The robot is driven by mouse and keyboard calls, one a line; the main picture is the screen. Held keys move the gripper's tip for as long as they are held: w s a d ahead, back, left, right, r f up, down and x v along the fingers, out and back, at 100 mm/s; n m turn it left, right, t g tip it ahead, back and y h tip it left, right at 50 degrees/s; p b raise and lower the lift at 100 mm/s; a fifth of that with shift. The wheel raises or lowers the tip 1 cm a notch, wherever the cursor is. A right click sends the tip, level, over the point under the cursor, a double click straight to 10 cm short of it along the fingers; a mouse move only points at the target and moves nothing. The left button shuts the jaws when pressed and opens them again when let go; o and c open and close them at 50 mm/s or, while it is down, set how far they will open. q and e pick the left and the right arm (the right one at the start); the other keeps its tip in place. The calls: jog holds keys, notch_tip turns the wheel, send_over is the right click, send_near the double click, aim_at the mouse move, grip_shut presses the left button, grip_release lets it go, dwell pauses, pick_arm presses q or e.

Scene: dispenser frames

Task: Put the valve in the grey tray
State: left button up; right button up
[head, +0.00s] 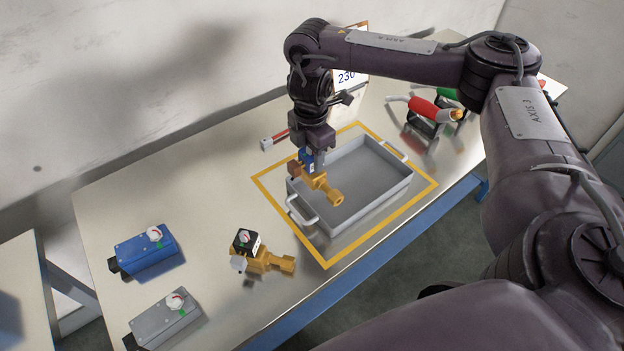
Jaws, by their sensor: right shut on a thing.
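My right gripper (310,160) points down and is shut on a brass valve with a blue top (322,187). It holds this valve over the left end of the grey tray (372,208), upright as far as I can see. The valve's body covers part of the tray's left rim; its height above the tray is hard to tell. The inside of the tray that shows looks empty. A second brass valve (262,261), with a black top and a gauge, lies on the table left of the tray. My left gripper is not in view.
A yellow outline (293,218) surrounds the tray on the metal table (120,205). A blue box (146,252) and a grey box (165,318), both with gauges, lie at the left. Red and green handled items (424,107) stand behind the tray. A sign (350,77) stands behind my wrist.

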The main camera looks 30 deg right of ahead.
aim_at(311, 177)
notch_tip(311, 177, down, 8)
jog(key=shift+w+f+b, duration=0.1)
jog(key=shift+b, duration=1)
jog(key=o, duration=1.4)
jog(key=shift+f, duration=0.1)
jog(key=shift+c, duration=0.2)
notch_tip(311, 177, up, 12)
jog(key=p, duration=0.3)
jog(key=shift+r, duration=0.2)
